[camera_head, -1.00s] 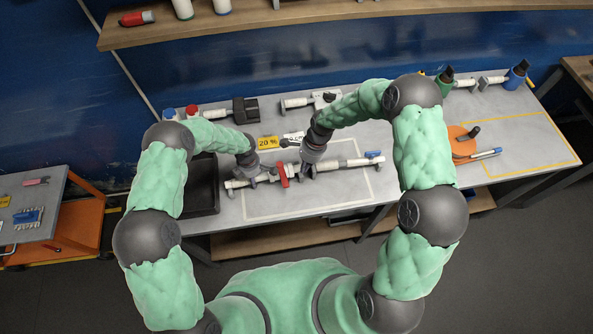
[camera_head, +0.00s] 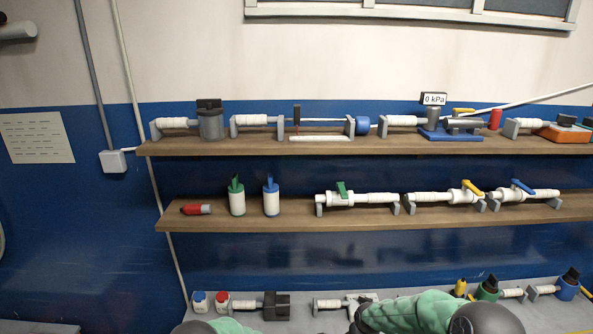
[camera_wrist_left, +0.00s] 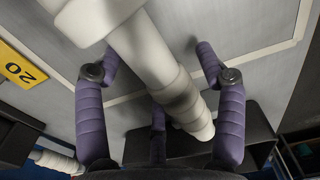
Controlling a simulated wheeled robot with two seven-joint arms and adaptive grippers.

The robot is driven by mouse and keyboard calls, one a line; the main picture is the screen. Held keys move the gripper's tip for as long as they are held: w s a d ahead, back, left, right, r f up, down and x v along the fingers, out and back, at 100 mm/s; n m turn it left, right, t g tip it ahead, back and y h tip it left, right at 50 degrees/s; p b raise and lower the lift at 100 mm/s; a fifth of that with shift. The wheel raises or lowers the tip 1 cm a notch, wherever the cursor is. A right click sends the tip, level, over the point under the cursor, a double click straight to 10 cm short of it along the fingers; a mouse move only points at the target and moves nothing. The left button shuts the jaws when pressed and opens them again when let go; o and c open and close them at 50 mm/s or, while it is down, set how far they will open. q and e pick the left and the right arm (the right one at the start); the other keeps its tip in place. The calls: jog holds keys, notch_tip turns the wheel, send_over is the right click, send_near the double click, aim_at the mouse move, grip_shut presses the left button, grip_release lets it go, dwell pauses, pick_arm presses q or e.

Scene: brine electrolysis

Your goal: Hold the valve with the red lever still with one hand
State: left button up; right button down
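In the left wrist view my left gripper (camera_wrist_left: 158,51) has its purple fingers spread on both sides of a thick white pipe piece (camera_wrist_left: 155,60). Gaps show between the fingers and the pipe, so the gripper looks open around it. The red lever is not in view in either current picture, so I cannot confirm from them that this pipe belongs to that valve. The head view now looks up at the shelves, and neither gripper shows in it.
The upper shelf (camera_head: 340,145) and lower shelf (camera_head: 300,219) hold pipe fittings. Valves with green (camera_head: 341,189), yellow (camera_head: 473,187) and blue levers (camera_head: 522,187) stand on the lower one. A yellow "20" label (camera_wrist_left: 18,68) and a black tray (camera_wrist_left: 258,125) lie near my left gripper.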

pick_arm(q)
jog(key=shift+r, duration=0.1)
notch_tip(320, 180, up, 12)
dwell(0.7)
